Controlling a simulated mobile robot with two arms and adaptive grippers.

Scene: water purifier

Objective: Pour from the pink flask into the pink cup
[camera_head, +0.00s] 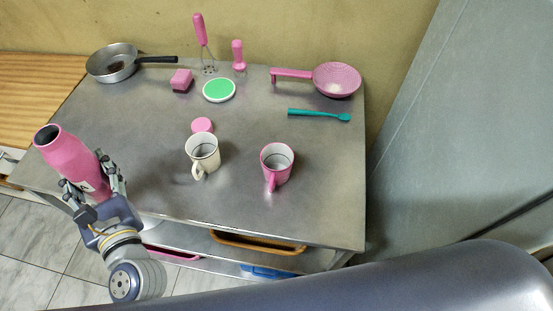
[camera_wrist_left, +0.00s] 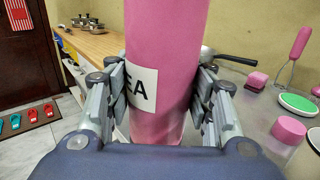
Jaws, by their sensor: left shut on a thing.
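The pink flask (camera_head: 68,154) is upright with a slight tilt, its dark open mouth showing at the top. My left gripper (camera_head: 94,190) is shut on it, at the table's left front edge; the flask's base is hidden. In the left wrist view the flask (camera_wrist_left: 168,60), with a white label, stands between both fingers of the gripper (camera_wrist_left: 160,100). The pink cup (camera_head: 276,165) stands upright on the metal table, right of the cream cup, its handle toward the front. It is well to the right of the flask. My right gripper is not in view.
A cream cup (camera_head: 203,154) stands between flask and pink cup, with a pink lid-like disc (camera_head: 202,125) behind it. A pan (camera_head: 112,62), green-topped disc (camera_head: 219,90), pink strainer (camera_head: 336,80) and teal brush (camera_head: 318,115) lie farther back. The table (camera_head: 320,210) is clear right of the pink cup.

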